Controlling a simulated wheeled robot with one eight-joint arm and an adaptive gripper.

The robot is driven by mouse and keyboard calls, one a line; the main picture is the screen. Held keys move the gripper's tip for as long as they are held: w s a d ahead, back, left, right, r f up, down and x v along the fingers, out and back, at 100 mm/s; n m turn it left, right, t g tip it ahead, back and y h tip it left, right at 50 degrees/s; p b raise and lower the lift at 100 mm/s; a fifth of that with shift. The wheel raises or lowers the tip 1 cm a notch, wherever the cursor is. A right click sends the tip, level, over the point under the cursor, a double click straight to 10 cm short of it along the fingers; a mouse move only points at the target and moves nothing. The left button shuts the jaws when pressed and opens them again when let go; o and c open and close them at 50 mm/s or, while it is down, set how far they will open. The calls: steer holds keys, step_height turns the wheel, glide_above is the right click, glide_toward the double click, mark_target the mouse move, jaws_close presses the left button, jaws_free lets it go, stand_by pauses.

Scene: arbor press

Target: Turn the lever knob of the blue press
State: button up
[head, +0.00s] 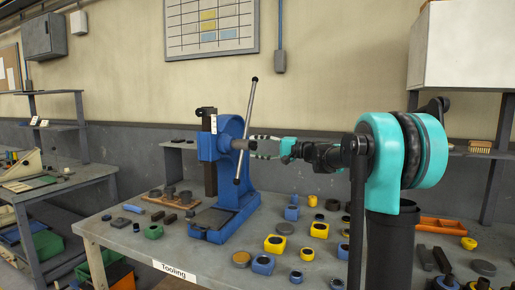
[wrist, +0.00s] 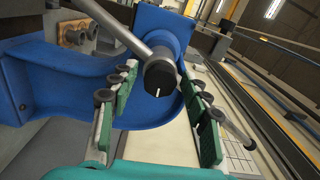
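The blue press (head: 231,165) stands on the table in the head view, with its blue body also in the wrist view (wrist: 70,95). Its silver lever bar (head: 249,110) stands steep and slightly tilted, with dark ends, and crosses the grey hub (head: 239,144). In the wrist view the hub's black end cap with a white mark (wrist: 161,79) faces me, and the bar (wrist: 105,25) runs from upper left to lower right. My gripper (head: 257,147) is open, its green-padded fingers (wrist: 159,90) on either side of the cap, with visible gaps. Whether the fingertips reach past the cap is unclear.
Yellow and blue blocks (head: 275,243) and several round parts lie on the table right of the press. A wooden rack (head: 170,201) with dark cylinders stands left of it. A white cabinet (head: 464,45) hangs at upper right.

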steer(key=shift+d, duration=0.1)
steer(key=v, duration=1.1)
steer(key=shift+s+d, duration=0.2)
steer(key=shift+d, duration=0.15)
